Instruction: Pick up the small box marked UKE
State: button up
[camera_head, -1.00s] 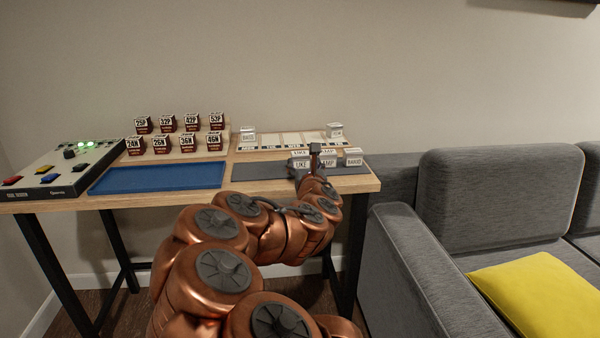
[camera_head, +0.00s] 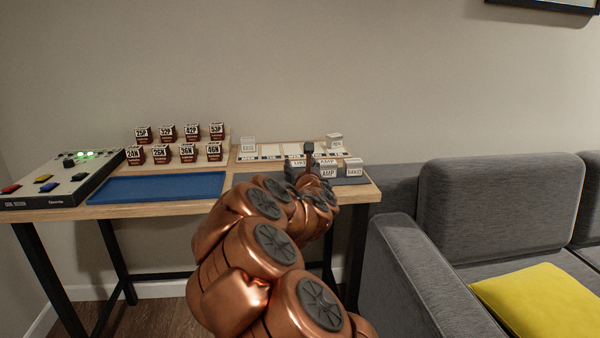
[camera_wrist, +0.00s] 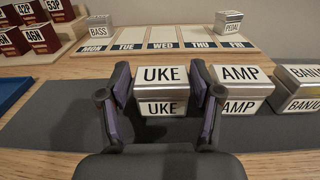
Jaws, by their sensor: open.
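The small silver box marked UKE (camera_wrist: 162,90) stands upright on the dark grey mat (camera_wrist: 62,121) in the wrist view, with its label on the top and front. My gripper (camera_wrist: 163,93) is open, with one finger at the left side of this box and one at the right. I cannot tell whether the fingers touch it. In the head view my gripper (camera_head: 308,165) is over the mat at the right of the table and hides much of the UKE box (camera_head: 299,163).
The AMP box (camera_wrist: 241,88) stands close by on the right, near my right finger. The BANJO box (camera_wrist: 299,88) is further right. Behind is a weekday board (camera_wrist: 162,47) with the BASS box (camera_wrist: 98,28) and PEDAL box (camera_wrist: 228,22). A blue tray (camera_head: 157,186) lies left.

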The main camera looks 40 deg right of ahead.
jog(key=shift+w+d+f, duration=0.1)
jog(key=shift+w+d, duration=0.35)
jog(key=shift+w, duration=0.05)
jog(key=shift+c, duration=0.3)
jog(key=c, duration=0.8)
